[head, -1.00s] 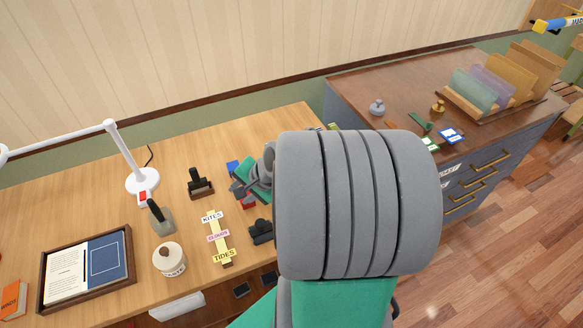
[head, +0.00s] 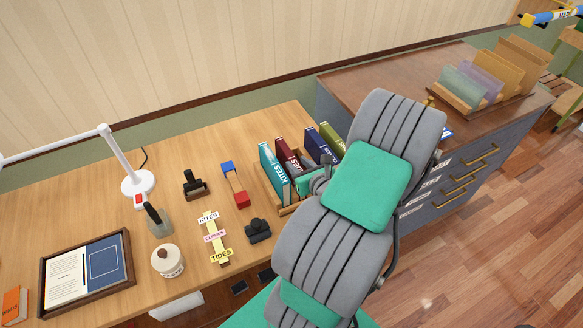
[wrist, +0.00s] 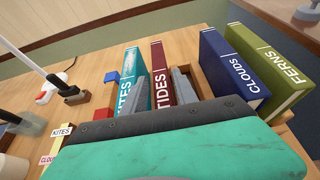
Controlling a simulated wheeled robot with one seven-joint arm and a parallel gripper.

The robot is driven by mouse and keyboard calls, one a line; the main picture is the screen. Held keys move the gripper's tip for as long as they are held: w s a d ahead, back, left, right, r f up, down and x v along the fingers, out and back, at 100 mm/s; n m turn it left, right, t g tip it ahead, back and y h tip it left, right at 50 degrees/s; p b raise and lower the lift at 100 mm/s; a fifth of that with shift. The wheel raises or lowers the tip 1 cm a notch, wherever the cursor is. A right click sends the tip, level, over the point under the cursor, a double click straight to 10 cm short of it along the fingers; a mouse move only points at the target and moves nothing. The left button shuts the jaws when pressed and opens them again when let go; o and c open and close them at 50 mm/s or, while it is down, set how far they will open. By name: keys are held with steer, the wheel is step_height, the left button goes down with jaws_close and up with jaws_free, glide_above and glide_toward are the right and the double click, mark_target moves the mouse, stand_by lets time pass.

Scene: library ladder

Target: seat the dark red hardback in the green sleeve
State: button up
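The dark red hardback, lettered TIDES, (head: 287,158) stands upright in a wooden rack (head: 285,209) on the desk, between a teal KITES book (head: 268,166) and a navy CLOUDS book (head: 321,146). In the wrist view the red spine (wrist: 161,80) is near the centre. My gripper (head: 316,180) is over the rack at the red book. My gripper looks open. A pale green sleeve (head: 462,86) stands in a wooden holder on the cabinet at the upper right.
Lilac (head: 487,82) and amber (head: 510,72) sleeves stand beside the green one. An olive FERNS book (wrist: 268,70) is at the rack's right end. A label strip (head: 215,237), camera (head: 258,231) and stamp (head: 195,185) lie left of the rack. The cabinet top (head: 375,73) has bare room.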

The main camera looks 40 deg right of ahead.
mark_target(291, 157)
steer(key=x, duration=0.3)
steer(key=p+x, duration=0.1)
steer(key=shift+w+d+r, duration=0.15)
steer(key=shift+w+r, duration=0.05)
steer(key=shift+w, duration=0.2)
jaws_close()
steer(key=shift+r, duration=0.1)
stand_by(0.9)
